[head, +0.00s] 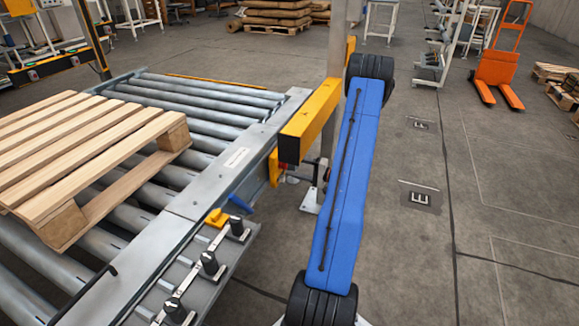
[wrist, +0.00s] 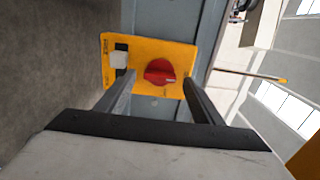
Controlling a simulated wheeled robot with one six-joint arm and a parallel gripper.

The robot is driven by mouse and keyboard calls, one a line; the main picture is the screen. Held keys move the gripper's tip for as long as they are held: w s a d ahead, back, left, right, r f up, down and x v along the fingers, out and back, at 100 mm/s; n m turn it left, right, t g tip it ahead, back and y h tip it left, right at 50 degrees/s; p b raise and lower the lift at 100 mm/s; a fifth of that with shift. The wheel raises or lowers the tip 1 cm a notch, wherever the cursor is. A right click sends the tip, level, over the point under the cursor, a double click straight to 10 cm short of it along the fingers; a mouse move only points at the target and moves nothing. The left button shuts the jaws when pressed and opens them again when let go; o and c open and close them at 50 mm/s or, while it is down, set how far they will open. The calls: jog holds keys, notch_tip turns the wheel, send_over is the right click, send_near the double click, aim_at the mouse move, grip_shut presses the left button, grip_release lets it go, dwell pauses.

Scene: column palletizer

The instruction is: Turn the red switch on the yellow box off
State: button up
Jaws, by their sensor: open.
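The yellow box (wrist: 183,54) with the red switch (wrist: 160,72) is in the upper middle of the wrist view, mounted on a grey post. The red switch is a round knob, and a small white block (wrist: 119,60) sits on the box to its left. My gripper (wrist: 160,84) is open, its two dark fingers reaching toward the box on either side of the knob. I cannot tell whether a finger touches the knob or the box.
A roller conveyor (head: 240,158) with a wooden pallet (head: 75,150) is at the left of the head view. A yellow beam (head: 309,120) stands beside my arm. An orange pallet truck (head: 497,68) is at the far right. The floor (head: 500,220) on the right is clear.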

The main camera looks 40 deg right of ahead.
jog(key=shift+x, duration=1.05)
jog(key=c, duration=1)
jog(key=shift+c, duration=0.2)
jog(key=shift+s+m, duration=0.1)
jog(key=shift+m, duration=8.8)
